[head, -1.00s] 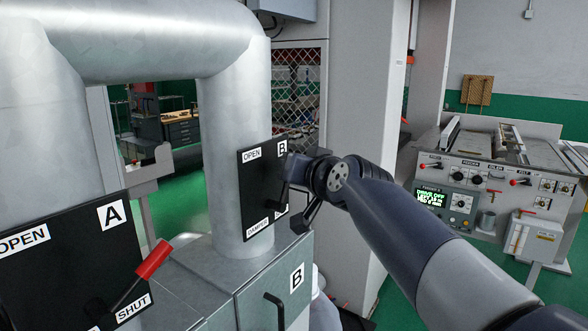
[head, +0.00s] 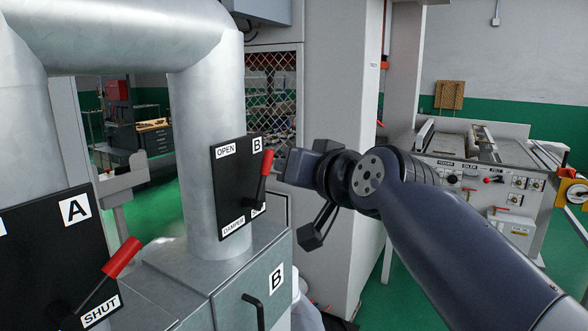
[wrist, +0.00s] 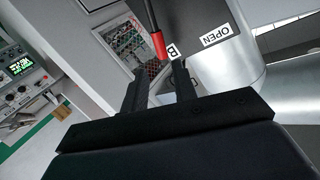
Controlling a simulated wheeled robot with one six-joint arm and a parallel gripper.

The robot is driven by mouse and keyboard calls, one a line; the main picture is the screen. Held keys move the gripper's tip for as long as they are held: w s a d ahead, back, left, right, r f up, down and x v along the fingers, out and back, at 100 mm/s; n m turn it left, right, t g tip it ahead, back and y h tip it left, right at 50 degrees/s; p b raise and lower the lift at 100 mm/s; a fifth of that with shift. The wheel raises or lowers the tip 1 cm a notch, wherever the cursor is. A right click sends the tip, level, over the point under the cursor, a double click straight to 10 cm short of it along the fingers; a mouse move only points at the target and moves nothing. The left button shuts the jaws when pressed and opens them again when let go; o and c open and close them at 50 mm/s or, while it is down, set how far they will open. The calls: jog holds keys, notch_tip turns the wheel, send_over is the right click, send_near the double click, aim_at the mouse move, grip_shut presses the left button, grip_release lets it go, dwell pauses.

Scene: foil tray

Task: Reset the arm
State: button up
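My gripper (head: 280,168) is at the right edge of the black damper B panel (head: 230,185). Its fingers point left toward the panel. In the wrist view, its two dark fingers (wrist: 159,75) are spread with nothing held between them. The damper B lever (head: 265,163) has a red grip and stands nearly upright, tilted slightly right, with its grip toward the B label. In the wrist view, the red grip (wrist: 158,44) shows just beyond the fingertips, seemingly apart from them. The lower SHUT label is partly covered by the lever.
The damper A panel (head: 45,245) with a red-gripped lever (head: 122,257) is at the lower left. Metal ducts (head: 205,150) rise behind the panels from a grey cabinet (head: 225,280). A control console (head: 490,185) stands at the right. Open green floor lies between.

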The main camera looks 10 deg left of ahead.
aim_at(267, 164)
jog(key=p+x, duration=0.3)
jog(key=x, duration=0.7)
jog(key=shift+a, duration=0.1)
jog(key=shift+w+a+f, duration=0.15)
jog(key=shift+w+a, duration=0.1)
jog(key=shift+s, duration=0.15)
